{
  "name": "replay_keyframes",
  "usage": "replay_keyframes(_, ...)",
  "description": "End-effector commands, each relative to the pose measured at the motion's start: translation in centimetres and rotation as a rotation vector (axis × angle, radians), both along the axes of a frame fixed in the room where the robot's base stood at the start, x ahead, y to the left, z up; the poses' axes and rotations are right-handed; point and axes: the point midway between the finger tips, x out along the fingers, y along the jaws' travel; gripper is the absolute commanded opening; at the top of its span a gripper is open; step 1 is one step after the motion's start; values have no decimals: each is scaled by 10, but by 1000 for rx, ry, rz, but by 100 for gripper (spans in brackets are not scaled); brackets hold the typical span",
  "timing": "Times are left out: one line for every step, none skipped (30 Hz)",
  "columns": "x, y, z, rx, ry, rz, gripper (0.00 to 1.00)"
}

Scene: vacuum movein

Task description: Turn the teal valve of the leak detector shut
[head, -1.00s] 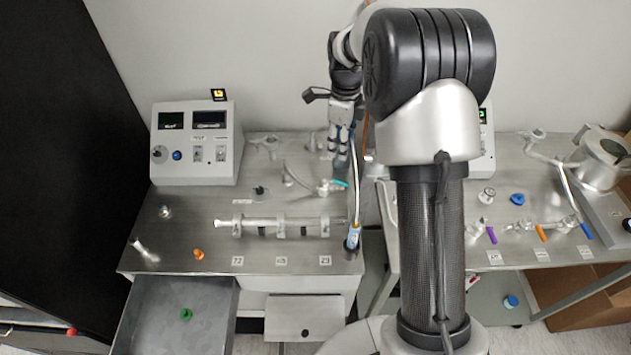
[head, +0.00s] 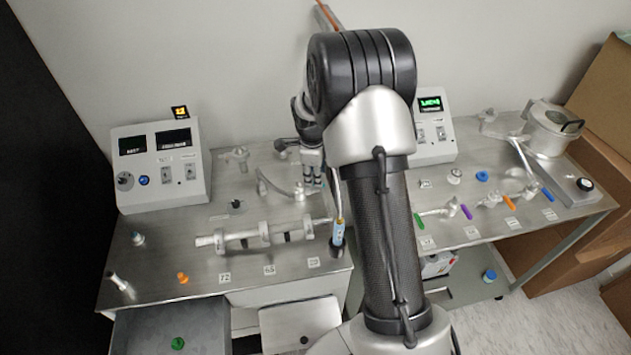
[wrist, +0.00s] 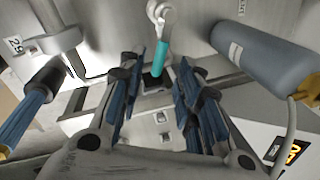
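The teal valve handle (wrist: 161,58) shows in the wrist view, attached to a grey metal valve body at the top middle. Its lower end lies between my fingers in the picture; I see no contact, and the depth gap is hard to judge. My gripper (wrist: 161,72) is open, with blue-padded fingers on both sides and nothing held. In the head view my gripper (head: 313,180) points down at the valve on the left bench, near the bent metal pipe (head: 268,186). It mostly hides the teal handle there.
A control box (head: 160,190) stands at the back left of the bench (head: 205,285). A grey cylinder (wrist: 262,52) is at right in the wrist view. A drawer (head: 205,325) stands open.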

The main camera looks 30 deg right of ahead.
Motion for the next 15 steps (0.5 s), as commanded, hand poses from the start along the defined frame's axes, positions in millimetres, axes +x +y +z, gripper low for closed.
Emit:
replay_keyframes(1,-1,-11,0,2,0,32)
replay_keyframes(2,-2,-16,0,2,0,32)
replay_keyframes(3,-2,-21,0,1,0,32)
replay_keyframes(4,-3,-24,0,0,0,32)
replay_keyframes(4,-3,-28,0,1,0,32)
replay_keyframes(5,-4,-32,0,1,0,32)
replay_keyframes(5,-4,-34,0,1,0,32)
replay_keyframes(5,-4,-35,-1,1,0,32)
replay_keyframes(6,-5,-37,0,0,0,32)
replay_keyframes(6,-5,-38,0,0,0,32)
replay_keyframes(6,-5,-39,0,0,0,32)
replay_keyframes(6,-5,-40,-1,-1,0,32)
replay_keyframes(6,-5,-40,-1,-1,0,32)
replay_keyframes(7,-5,-40,-1,-1,0,32)
replay_keyframes(7,-5,-40,-1,-1,0,32)
